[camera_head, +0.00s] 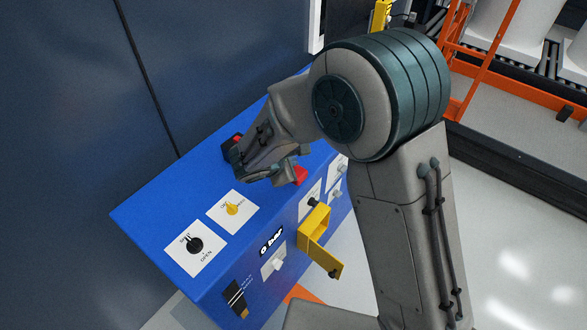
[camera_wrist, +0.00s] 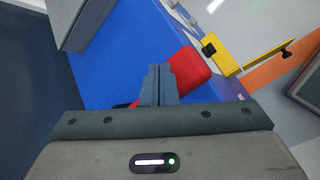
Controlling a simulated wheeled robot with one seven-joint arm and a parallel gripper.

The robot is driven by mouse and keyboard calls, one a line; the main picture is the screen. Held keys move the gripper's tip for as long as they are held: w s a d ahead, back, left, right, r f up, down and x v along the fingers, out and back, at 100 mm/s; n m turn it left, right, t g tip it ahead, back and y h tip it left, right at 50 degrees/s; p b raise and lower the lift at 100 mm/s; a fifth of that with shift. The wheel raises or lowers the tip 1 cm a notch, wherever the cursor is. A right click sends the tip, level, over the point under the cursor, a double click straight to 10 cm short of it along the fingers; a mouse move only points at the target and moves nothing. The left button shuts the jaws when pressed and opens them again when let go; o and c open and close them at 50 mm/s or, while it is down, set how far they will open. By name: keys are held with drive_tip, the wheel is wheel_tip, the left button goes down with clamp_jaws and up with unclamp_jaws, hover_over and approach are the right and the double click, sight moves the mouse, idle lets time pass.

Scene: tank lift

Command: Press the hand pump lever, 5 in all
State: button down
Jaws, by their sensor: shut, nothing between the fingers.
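A red grip (camera_head: 300,176), which looks like the hand pump lever's handle, shows at the top of the blue cabinet (camera_head: 160,213). In the wrist view the red grip (camera_wrist: 190,70) lies just beyond and right of my fingertips. My gripper (camera_head: 282,175) is shut and empty, pointing down over the cabinet top; its closed fingers show in the middle of the wrist view (camera_wrist: 159,75). The fingers overlap the red grip's left side in that view; I cannot tell whether they touch it. The rest of the lever is hidden behind my gripper.
A yellow cover (camera_head: 314,224) stands open on the cabinet's front and sticks out. A black knob (camera_head: 195,245) and a yellow knob (camera_head: 232,208) sit on top, left of my gripper. A dark block with red (camera_head: 233,147) is behind it. A dark wall backs the cabinet.

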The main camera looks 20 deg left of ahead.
drive_tip(key=shift+f, duration=0.15)
idle(0.3)
drive_tip(key=shift+f+b, duration=0.35)
drive_tip(key=shift+b, duration=0.35)
drive_tip(key=shift+f+b, duration=2.35)
drive_tip(key=shift+b, duration=0.25)
idle(1.7)
drive_tip(key=shift+r, duration=0.1)
idle(0.5)
drive_tip(key=shift+r+p, duration=1.75)
drive_tip(key=shift+r, duration=1)
drive_tip(key=shift+r, duration=0.1)
drive_tip(key=shift+r+p, duration=1.55)
drive_tip(key=shift+r, duration=0.85)
